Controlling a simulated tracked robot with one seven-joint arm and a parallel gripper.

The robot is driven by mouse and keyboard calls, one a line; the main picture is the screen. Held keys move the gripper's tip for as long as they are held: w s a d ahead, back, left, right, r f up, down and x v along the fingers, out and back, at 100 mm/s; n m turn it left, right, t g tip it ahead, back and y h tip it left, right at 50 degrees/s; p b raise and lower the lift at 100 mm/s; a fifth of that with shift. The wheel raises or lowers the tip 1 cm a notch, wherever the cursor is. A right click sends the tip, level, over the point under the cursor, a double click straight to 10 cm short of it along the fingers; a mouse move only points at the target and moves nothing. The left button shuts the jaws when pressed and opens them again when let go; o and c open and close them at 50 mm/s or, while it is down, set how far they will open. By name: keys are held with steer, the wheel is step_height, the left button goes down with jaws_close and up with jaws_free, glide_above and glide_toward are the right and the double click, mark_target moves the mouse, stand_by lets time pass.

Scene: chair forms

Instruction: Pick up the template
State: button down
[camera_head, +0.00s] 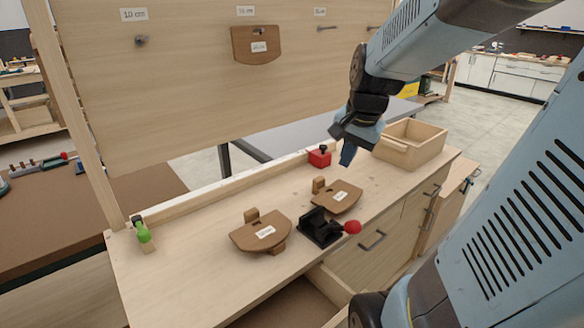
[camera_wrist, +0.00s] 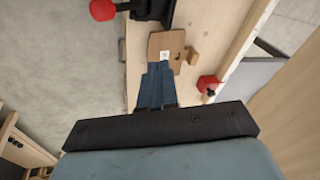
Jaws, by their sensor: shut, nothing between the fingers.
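A brown wooden template (camera_head: 262,232) with a white label lies at the left on the workbench, with a small wooden block at its back edge. A second brown template (camera_head: 337,197) with a label lies to its right, near a black clamp. This second template also shows in the wrist view (camera_wrist: 165,43), just beyond my fingertips. A third template (camera_head: 257,45) hangs on the upright board. My gripper (camera_head: 347,155) is above the bench, behind and above the second template, and is shut and empty. Its blue fingers (camera_wrist: 158,72) show together in the wrist view and partly cover that template.
A black clamp with a red knob (camera_head: 320,227) stands at the bench front. A red block (camera_head: 319,157) sits at the back, and a wooden box (camera_head: 410,144) at the right end. A green-handled tool (camera_head: 143,234) stands at the left. A drawer below is open.

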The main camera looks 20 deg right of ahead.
mark_target(344, 198)
steer(key=w+d+f+m, duration=0.2)
steer(key=d+f+m, duration=0.3)
steer(key=f, duration=0.1)
steer(key=w+d+f+m+g, duration=0.1)
steer(key=w+d+f+m, duration=0.1)
steer(key=d+f+m, duration=0.3)
steer(key=w+d+f+m+g+y, duration=0.1)
steer(key=w+d+f+m, duration=0.1)
steer(key=d+f+m, duration=0.3)
steer(key=shift+w+d+f, duration=0.15)
steer(key=shift+d+f, duration=0.55)
steer(key=shift+f, duration=0.2)
steer(key=w+a, duration=0.2)
steer(key=a, duration=0.1)
steer(key=w+a, duration=0.2)
steer(key=a, duration=0.1)
steer(key=w+a, duration=0.3)
steer(key=shift+a+f, duration=0.3)
steer(key=shift+f, duration=0.1)
steer(key=shift+s+f, duration=0.25)
steer(key=shift+f, duration=0.2)
steer(key=shift+s, duration=0.1)
steer(key=shift+s+d+f+g, duration=0.1)
steer(key=shift+s+d+g, duration=0.25)
steer(key=shift+d, duration=0.2)
steer(key=shift+w+d+r, duration=0.1)
steer(key=shift+r, duration=0.6)
